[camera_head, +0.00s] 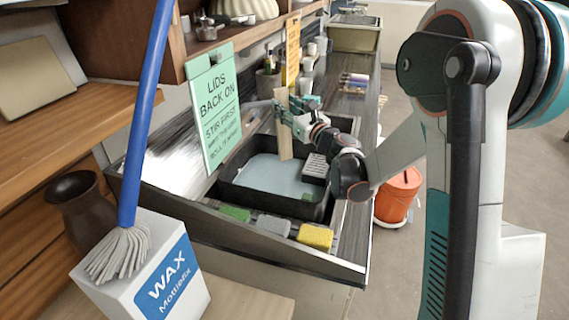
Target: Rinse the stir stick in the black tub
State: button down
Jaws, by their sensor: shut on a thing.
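The black tub (306,208) sits in the sink counter at the middle of the head view, with pale bluish water (268,176) in it. My gripper (284,112) is shut on the stick's upper part, above the tub. My wrist and forearm reach in from the right and cover the tub's right side.
Green, grey and yellow sponges (316,236) lie along the counter's front edge. A green sign (213,108) hangs left of the tub. A blue-handled mop (140,130) and a wax box (155,280) stand front left. An orange bucket (398,195) is on the floor at right.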

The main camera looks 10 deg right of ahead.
aim_at(286, 91)
jog(key=shift+r, duration=0.15)
jog(key=shift+r+p, duration=1.6)
jog(key=shift+r, duration=0.85)
jog(key=shift+f, duration=0.1)
